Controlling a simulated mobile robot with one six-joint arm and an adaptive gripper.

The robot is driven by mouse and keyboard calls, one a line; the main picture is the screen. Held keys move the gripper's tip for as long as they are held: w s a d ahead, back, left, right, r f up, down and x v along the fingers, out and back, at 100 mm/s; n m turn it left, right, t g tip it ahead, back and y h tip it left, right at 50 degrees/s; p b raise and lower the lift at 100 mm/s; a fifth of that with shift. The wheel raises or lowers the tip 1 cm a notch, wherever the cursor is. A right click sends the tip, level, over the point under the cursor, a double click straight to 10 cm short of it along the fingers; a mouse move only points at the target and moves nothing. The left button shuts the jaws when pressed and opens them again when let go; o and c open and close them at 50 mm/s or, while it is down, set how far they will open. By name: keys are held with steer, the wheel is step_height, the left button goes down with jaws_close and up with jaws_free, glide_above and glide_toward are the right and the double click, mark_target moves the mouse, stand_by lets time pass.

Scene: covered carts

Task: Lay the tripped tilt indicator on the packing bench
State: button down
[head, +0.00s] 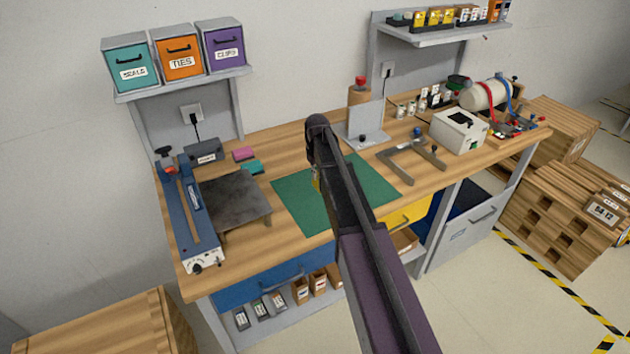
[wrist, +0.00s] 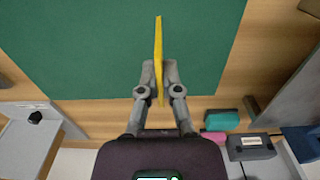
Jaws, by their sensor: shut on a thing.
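My gripper (wrist: 158,82) is shut on a thin yellow piece, the tilt indicator (wrist: 158,35), seen nearly edge-on in the wrist view. Whether it is tripped cannot be told from here. In the head view my arm hides most of the gripper, and only a yellow sliver of the indicator (head: 316,181) shows at its left. The indicator is over the green mat (head: 297,206) on the packing bench (head: 250,246). The mat also fills much of the wrist view (wrist: 80,40). The gap beneath the indicator is hard to judge.
A dark slab (head: 236,196) and blue sealer (head: 178,222) stand left of the mat. Pink (head: 243,154) and teal (head: 252,167) blocks lie behind it. A grey upright plate (head: 365,124), a grey frame (head: 405,165) and a white printer (head: 459,130) stand to the right. The visible mat is bare.

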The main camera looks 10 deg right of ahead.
steer(key=shift+w+f+b, duration=0.55)
steer(key=shift+f+b, duration=1.3)
steer(key=shift+f+b, duration=0.3)
steer(key=shift+f, duration=0.05)
steer(key=c, duration=0.8)
jaws_free()
steer(key=shift+r, duration=0.15)
step_height(320, 180, up, 12)
steer(key=p, duration=1.2)
steer(key=shift+r+p, duration=0.25)
steer(key=shift+p, duration=0.1)
